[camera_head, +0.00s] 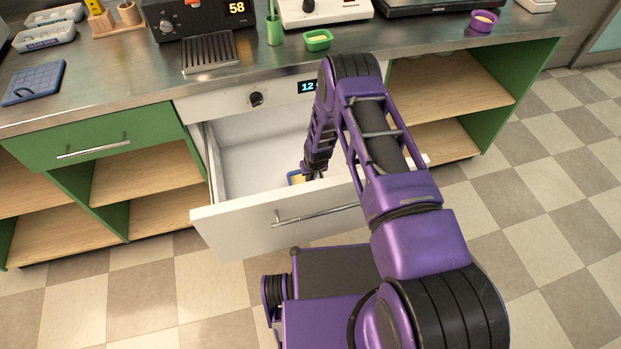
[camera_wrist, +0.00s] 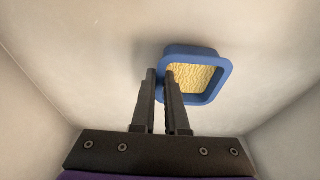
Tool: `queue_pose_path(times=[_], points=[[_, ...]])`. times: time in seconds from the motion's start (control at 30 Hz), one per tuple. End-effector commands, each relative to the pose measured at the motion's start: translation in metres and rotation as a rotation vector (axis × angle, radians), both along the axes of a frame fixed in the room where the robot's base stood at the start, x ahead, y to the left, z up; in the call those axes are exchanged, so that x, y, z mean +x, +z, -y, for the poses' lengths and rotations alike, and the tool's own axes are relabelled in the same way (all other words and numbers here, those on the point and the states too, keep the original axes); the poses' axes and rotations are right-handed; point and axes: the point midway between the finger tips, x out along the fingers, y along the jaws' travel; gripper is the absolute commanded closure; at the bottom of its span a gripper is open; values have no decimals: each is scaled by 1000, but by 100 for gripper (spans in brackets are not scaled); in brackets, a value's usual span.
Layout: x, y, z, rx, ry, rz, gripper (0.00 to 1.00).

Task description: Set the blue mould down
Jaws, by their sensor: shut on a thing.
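The blue mould (camera_wrist: 222,88) is a square blue frame with a textured yellow filling. In the wrist view my gripper (camera_wrist: 161,80) is shut on its near left rim. In the head view the mould (camera_head: 295,179) shows only partly, behind my gripper (camera_head: 311,176), inside the open white drawer (camera_head: 240,225). The mould is low over the drawer floor (camera_wrist: 100,70). A faint shadow lies beside it; I cannot tell whether it touches the floor.
The drawer walls stand close around my gripper. The drawer floor left of the mould is clear. My arm covers the drawer's right part.

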Motion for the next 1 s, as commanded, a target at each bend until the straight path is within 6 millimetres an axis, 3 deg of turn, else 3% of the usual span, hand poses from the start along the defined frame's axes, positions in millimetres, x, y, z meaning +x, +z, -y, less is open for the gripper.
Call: queue_pose_path(times=[0.4,0.43,0.6,0.87,1.0], points=[[1,-8,0,0,0,1,100],[0,-8,0,0,0,1,87],[0,-7,0,0,0,1,58],[0,-7,0,0,0,1,58],[-1,2,0,0,0,0,58]])
